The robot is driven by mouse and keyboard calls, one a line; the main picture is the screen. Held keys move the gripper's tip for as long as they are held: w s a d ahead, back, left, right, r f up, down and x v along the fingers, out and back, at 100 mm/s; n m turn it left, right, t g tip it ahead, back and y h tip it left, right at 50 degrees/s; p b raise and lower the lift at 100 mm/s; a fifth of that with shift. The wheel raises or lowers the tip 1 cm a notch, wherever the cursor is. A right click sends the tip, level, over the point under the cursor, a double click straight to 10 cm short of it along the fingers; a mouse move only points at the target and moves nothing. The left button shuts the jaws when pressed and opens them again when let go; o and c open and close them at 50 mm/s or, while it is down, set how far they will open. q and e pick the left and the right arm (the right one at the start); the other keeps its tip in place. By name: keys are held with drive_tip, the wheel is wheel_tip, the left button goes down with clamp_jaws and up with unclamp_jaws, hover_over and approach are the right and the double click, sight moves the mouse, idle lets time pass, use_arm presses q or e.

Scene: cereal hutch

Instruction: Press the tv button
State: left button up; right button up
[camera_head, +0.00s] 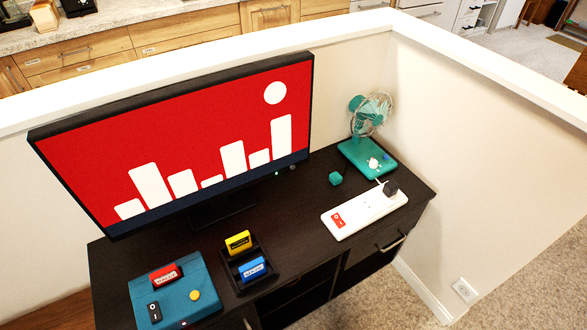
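The TV (190,135) stands on a dark cabinet against a low wall. Its screen is lit red with white bars and a white circle. Neither of my grippers is in view.

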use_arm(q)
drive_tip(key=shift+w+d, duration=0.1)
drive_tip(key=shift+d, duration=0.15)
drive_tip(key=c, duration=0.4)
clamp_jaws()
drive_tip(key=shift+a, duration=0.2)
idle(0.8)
